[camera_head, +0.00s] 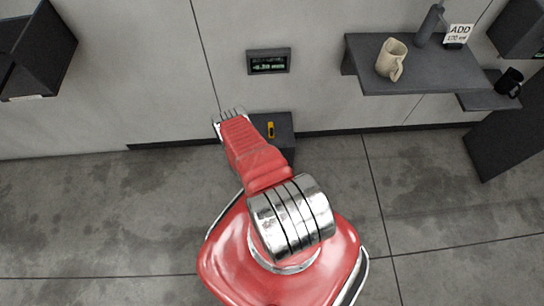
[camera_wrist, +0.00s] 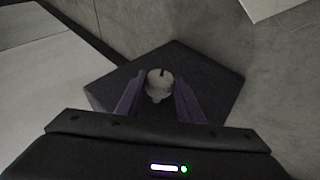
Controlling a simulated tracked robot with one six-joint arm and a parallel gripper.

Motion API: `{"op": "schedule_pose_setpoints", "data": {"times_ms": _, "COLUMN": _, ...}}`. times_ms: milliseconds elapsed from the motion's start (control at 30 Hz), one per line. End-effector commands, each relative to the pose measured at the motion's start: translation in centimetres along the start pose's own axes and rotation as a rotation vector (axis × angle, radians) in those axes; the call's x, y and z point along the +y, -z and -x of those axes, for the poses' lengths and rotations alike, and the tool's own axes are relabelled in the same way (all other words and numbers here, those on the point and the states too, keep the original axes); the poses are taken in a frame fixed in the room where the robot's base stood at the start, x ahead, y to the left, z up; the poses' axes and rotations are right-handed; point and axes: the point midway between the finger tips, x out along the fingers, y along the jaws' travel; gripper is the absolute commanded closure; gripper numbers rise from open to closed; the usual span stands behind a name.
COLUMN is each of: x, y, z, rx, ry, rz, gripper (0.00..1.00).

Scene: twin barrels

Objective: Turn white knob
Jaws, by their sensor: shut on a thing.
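The white knob (camera_wrist: 160,85) is round and pale, with a dark mark near its top edge. In the wrist view it sits on top of a dark box (camera_wrist: 215,75), between the two dark purple fingers of my gripper (camera_wrist: 157,92). The fingers are shut on the knob from its left and right sides. In the head view my red arm reaches to the wall, and I cannot make out the knob there. A dark box (camera_head: 284,121) with a small yellow and black piece (camera_head: 271,129) on it shows beside the arm's far end.
A small display (camera_head: 268,61) with green digits hangs on the wall above the box. At right, a dark shelf (camera_head: 430,78) holds a beige mug (camera_head: 391,58), a dark bottle (camera_head: 430,25) and an "ADD" sign (camera_head: 458,34). A black mug (camera_head: 510,82) stands lower. The floor is clear.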

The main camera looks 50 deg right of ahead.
Motion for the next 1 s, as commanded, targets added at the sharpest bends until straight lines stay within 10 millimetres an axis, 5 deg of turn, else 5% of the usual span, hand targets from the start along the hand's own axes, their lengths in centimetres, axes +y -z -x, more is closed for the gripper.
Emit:
{"op": "schedule_pose_setpoints", "data": {"times_ms": 533, "x": -0.44, "y": 0.19, "z": 0.12, "rx": 0.004, "ry": -0.007, "rz": 0.013, "gripper": 0.89}}
{"op": "schedule_pose_setpoints", "data": {"times_ms": 567, "x": -0.44, "y": 0.19, "z": 0.11, "rx": 0.004, "ry": -0.007, "rz": 0.012, "gripper": 0.65}}
{"op": "schedule_pose_setpoints", "data": {"times_ms": 800, "x": -0.26, "y": 0.13, "z": 0.06, "rx": 0.002, "ry": -0.011, "rz": 0.01, "gripper": 0.48}}
{"op": "schedule_pose_setpoints", "data": {"times_ms": 1000, "x": -0.17, "y": 0.06, "z": 0.02, "rx": 0.001, "ry": -0.013, "rz": 0.008, "gripper": 0.47}}
